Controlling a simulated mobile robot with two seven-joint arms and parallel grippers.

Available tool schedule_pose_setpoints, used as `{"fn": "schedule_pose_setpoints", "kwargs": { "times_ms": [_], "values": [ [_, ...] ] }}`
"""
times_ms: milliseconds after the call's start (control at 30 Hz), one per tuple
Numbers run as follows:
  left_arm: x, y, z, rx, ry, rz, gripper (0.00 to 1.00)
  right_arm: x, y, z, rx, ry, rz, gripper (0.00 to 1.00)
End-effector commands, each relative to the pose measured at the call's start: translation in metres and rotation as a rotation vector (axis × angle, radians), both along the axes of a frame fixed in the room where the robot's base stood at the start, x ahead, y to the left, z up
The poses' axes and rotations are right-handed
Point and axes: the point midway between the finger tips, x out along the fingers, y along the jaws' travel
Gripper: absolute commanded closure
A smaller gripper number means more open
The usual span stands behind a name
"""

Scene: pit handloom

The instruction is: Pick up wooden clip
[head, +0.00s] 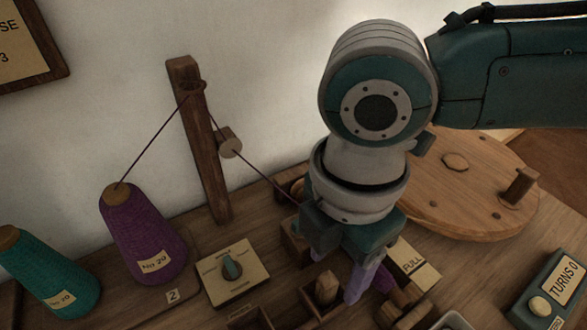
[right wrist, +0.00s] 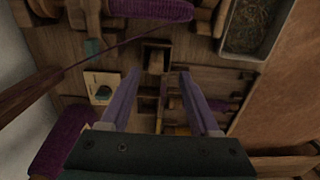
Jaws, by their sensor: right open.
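My right gripper (head: 338,278) points down over the wooden bench, its purple fingers apart. In the right wrist view the open fingers (right wrist: 159,76) have a gap between them with nothing held. A small upright wooden piece (head: 326,288), which may be the wooden clip, stands in a small dark wooden holder just in front of and below the fingers. In the right wrist view a small box-like wooden holder (right wrist: 155,54) shows just beyond the fingertips. I cannot make out the clip's shape clearly. My left gripper is not in view.
A purple yarn cone (head: 140,235) and a teal one (head: 48,275) stand at left. A wooden post (head: 200,150) guides purple thread toward the gripper. A dial plate (head: 233,271), a round wooden disc (head: 470,185), and a turns counter (head: 555,295) surround the work area.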

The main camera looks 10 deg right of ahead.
Motion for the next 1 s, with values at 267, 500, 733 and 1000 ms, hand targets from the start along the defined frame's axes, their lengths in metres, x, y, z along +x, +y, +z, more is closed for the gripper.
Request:
{"fn": "schedule_pose_setpoints", "kwargs": {
  "times_ms": [267,500,733,1000],
  "values": [
    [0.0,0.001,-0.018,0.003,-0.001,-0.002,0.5,0.002,0.004,-0.039,-0.001,0.0,-0.001,0.38],
    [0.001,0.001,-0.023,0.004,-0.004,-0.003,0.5,0.002,0.004,-0.057,0.0,-0.001,0.0,0.38],
    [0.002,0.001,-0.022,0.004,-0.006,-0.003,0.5,0.002,0.004,-0.056,0.0,-0.001,-0.001,0.43],
    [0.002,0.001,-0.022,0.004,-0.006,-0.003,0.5,0.002,0.004,-0.056,0.0,-0.001,-0.001,0.73]
  ]
}}
